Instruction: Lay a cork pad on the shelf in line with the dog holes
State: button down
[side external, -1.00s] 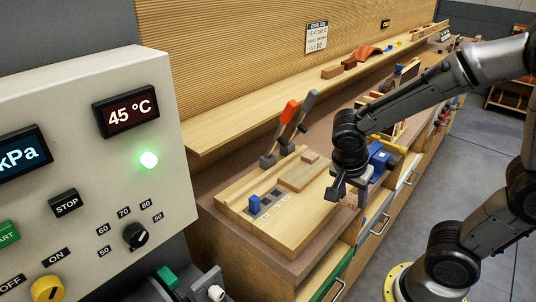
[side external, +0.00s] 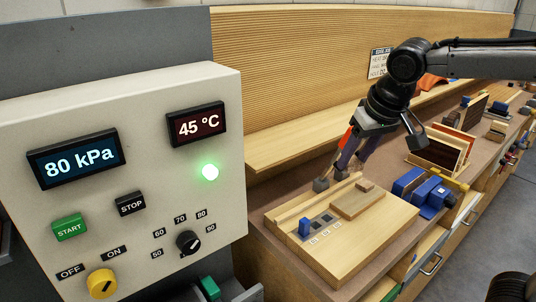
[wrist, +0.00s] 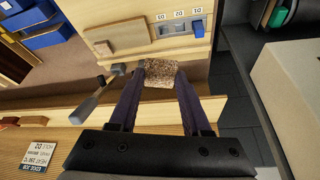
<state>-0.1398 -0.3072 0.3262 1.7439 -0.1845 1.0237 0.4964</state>
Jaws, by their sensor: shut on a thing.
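A speckled brown cork pad (wrist: 161,74) is between my two dark fingertips in the wrist view. My gripper (wrist: 160,88) is shut on it. The long wooden shelf (side external: 290,147) runs along the ribbed back wall, left of my gripper. The dog holes (side external: 327,217) are a row of dark squares on the block, with labels such as D2 in the wrist view (wrist: 180,27). A blue peg (side external: 304,228) stands at one end.
A thin wooden piece (side external: 357,204) lies on the block. Blue clamps (side external: 425,190) stand to the right. The control panel (side external: 120,170) reads 80 kPa and 45 °C. The near shelf is bare.

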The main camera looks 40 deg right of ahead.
jog(key=w+a+r+n+y, duration=0.1)
jog(key=w+a+r+n, duration=0.3)
jog(key=r, duration=0.6)
send_near(267, 153)
jog(key=shift+w+d+f+m, duration=0.1)
jog(key=shift+w+f+m, duration=0.2)
jog(key=shift+w+f, duration=0.65)
jog(key=shift+f, duration=0.85)
jog(key=shift+w+f, duration=0.1)
jog(key=shift+f, duration=0.9)
jog(key=shift+f, duration=0.15)
jog(key=shift+c, duration=1.8)
grip_release()
